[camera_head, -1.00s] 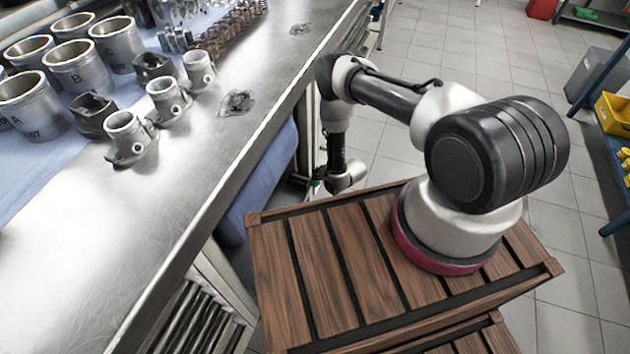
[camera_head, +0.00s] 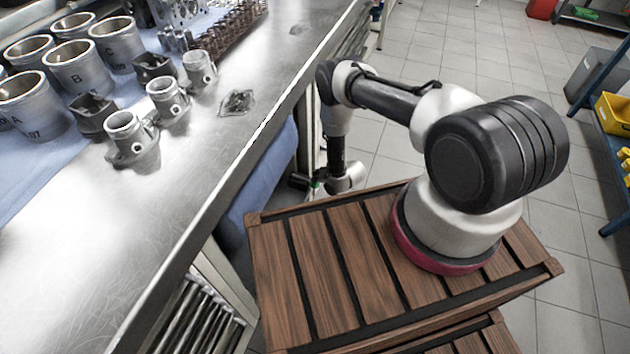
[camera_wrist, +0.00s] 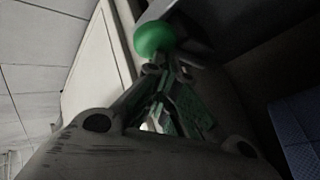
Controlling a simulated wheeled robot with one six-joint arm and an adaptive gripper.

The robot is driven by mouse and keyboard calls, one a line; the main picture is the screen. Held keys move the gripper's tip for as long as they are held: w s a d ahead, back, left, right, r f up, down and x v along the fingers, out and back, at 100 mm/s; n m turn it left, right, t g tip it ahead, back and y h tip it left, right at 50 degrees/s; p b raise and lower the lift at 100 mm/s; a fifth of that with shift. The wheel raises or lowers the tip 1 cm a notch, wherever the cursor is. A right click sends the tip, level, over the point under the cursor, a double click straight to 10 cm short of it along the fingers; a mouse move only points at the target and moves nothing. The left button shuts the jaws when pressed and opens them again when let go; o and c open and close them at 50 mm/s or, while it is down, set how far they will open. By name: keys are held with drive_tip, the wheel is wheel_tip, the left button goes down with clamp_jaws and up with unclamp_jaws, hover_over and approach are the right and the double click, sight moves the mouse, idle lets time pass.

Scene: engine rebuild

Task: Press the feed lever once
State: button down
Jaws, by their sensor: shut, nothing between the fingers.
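The feed lever seems to be the metal arm with a round green knob (camera_wrist: 155,39) in the wrist view, beside a pale panel. My gripper (camera_wrist: 163,72) is shut and empty, its fingertips just below the knob in that picture. I cannot tell whether they touch it. In the head view my gripper (camera_head: 306,184) hangs low beside the bench, mostly hidden by the bench edge and my wrist. The lever cannot be made out there.
The steel workbench (camera_head: 190,200) runs along the left, bearing cylinder liners (camera_head: 78,68) and small castings (camera_head: 130,135). A blue cloth-like shape (camera_head: 262,175) hangs below its edge. Tiled floor (camera_head: 480,60) is open behind my arm. A blue-framed shelf with a yellow bin (camera_head: 615,113) stands right.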

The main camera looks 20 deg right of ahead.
drive_tip(key=shift+f, duration=0.55)
idle(0.4)
drive_tip(key=shift+r, duration=0.15)
idle(0.4)
drive_tip(key=shift+r, duration=1.85)
drive_tip(key=shift+r, duration=2.5)
